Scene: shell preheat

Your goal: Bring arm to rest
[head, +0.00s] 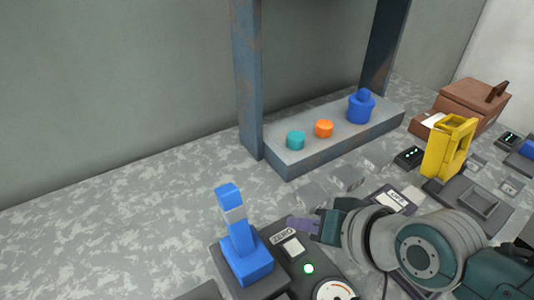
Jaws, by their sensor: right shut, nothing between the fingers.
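My right arm comes in from the right edge. Its gripper (303,225) has purple fingertips, shut and empty, pointing left just over the dark console (283,251). The fingertips are close to the white button beside the "ZERO" label (283,234); I cannot tell whether they touch anything. A blue upright handle on a blue block (247,259) stands left of the fingertips, apart from them. A green light (308,268) is lit on the console, above a round gauge (334,291) cut by the bottom edge. My left gripper is not in view.
A grey ledge (330,150) at the back holds a teal knob (296,140), an orange knob (324,128) and a blue pot-like piece (361,107). A yellow frame (447,150) and a brown box (472,101) stand at right. The left surface is clear.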

